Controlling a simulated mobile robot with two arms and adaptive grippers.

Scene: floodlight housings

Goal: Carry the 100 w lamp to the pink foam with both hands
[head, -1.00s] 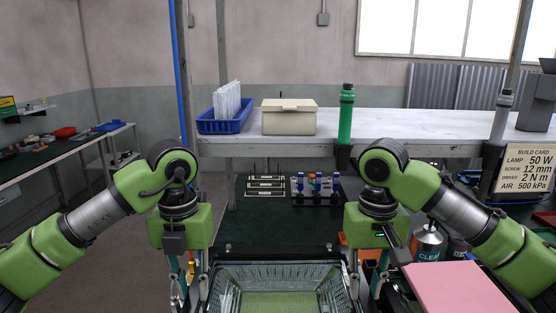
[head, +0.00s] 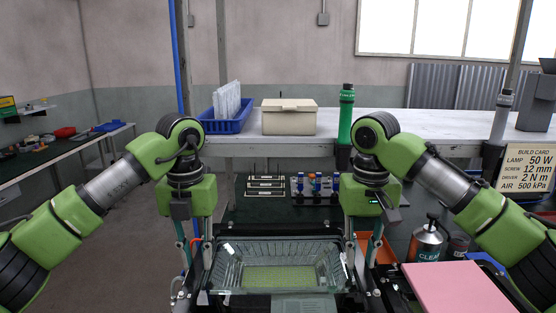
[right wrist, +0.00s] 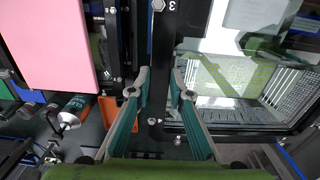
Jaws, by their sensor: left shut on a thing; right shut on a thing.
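The lamp (head: 225,270) is a floodlight housing with shiny slatted walls and a yellow-green grid inside. It is low in the middle of the head view, between my two grippers. My left gripper (head: 193,288) is shut on its left side and my right gripper (head: 368,288) on its right side. In the right wrist view my right fingers (right wrist: 158,90) close around a dark edge beside the lamp's bright interior (right wrist: 235,75). The pink foam (head: 460,289) lies to the right of my right gripper, apart from the lamp, and also shows in the right wrist view (right wrist: 52,40).
Behind the lamp is a rack of small blue and red parts (head: 315,187). A shelf (head: 390,124) carries a blue bin (head: 226,122), a beige box (head: 289,118) and a green bottle (head: 346,115).

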